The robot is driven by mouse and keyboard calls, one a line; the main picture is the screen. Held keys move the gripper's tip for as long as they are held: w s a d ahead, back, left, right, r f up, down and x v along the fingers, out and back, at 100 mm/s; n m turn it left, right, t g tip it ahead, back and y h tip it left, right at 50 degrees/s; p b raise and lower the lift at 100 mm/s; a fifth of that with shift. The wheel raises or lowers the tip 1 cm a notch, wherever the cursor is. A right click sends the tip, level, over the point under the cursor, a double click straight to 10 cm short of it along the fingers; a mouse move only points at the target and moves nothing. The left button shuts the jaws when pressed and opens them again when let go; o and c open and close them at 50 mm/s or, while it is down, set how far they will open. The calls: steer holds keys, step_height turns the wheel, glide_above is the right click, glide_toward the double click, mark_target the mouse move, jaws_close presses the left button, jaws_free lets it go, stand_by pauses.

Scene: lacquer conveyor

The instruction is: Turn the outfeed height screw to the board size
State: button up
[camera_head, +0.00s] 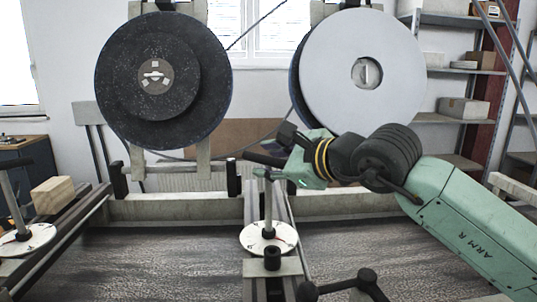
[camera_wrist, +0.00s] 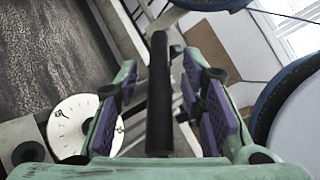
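A height screw with a black T-handle (camera_head: 262,160) stands upright over a white round dial (camera_head: 268,238) in the middle of the machine. Another such screw (camera_head: 17,205) with its own dial (camera_head: 28,239) stands at the far left. I cannot tell by label which is the outfeed one. My gripper (camera_head: 287,166) is beside the middle T-handle. In the wrist view, the black handle bar (camera_wrist: 160,95) lies between the purple-padded fingers of my gripper (camera_wrist: 158,80), with gaps on both sides, so it is open. The dial (camera_wrist: 73,120) shows at lower left; its exact reading is too small to tell.
A dark speckled disc (camera_head: 120,95) and a pale disc (camera_head: 345,100) stand behind the handle. A wooden block (camera_head: 53,195) rests near the left screw. A black knobbed crank (camera_head: 345,285) is at the front. The grey conveyor bed (camera_head: 160,265) is otherwise clear.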

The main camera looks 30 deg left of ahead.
steer(key=shift+w+a+f, duration=0.1)
steer(key=shift+a, duration=0.2)
steer(key=shift+c, duration=0.3)
steer(key=c, duration=0.6)
jaws_close()
